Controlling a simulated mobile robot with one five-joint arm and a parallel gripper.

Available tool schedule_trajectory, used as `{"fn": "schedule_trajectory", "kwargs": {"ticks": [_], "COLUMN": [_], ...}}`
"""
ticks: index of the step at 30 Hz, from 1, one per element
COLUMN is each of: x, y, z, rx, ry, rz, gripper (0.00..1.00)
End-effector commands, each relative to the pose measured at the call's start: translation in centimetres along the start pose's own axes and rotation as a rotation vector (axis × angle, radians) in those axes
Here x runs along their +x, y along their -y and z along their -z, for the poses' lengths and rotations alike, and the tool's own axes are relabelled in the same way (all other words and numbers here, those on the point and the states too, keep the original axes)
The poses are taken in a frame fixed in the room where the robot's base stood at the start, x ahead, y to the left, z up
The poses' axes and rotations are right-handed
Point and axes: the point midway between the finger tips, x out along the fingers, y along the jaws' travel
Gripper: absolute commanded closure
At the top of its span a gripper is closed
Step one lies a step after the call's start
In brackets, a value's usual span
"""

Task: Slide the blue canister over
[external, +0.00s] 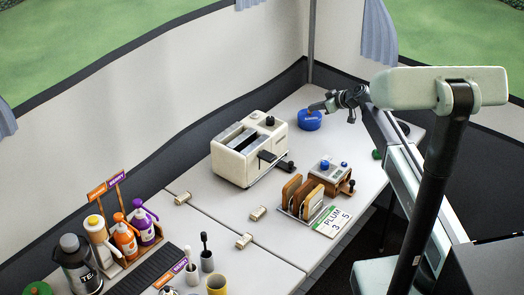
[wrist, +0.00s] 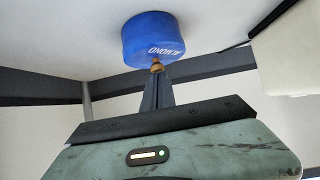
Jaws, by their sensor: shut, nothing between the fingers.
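The blue canister (external: 309,121) stands at the far end of the table, near the back corner of the awning. It is short and round, with white lettering on its side in the wrist view (wrist: 150,38). My gripper (external: 314,107) is at the canister, its tip overlapping the canister's top edge in the external view. In the wrist view my gripper (wrist: 157,66) is shut and empty, its tip at the canister's lettered side. I cannot tell whether it touches. The canister is not between the fingers.
A cream toaster (external: 243,152) stands left of the canister. Bottles (external: 125,238) stand at the left. The table between toaster and canister is mostly clear.

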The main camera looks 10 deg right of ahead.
Motion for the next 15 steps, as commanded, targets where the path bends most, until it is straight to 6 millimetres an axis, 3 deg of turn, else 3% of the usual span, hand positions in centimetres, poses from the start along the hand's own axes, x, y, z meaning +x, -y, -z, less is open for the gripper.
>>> {"fn": "schedule_trajectory", "kwargs": {"ticks": [5, 15], "x": [-3.3, -11.8], "y": [0.3, 0.2], "z": [-2.9, -8.6], "rx": [-0.006, -0.005], "ry": [0.019, 0.019], "rz": [0.004, 0.002], "gripper": [1.0, 1.0]}}
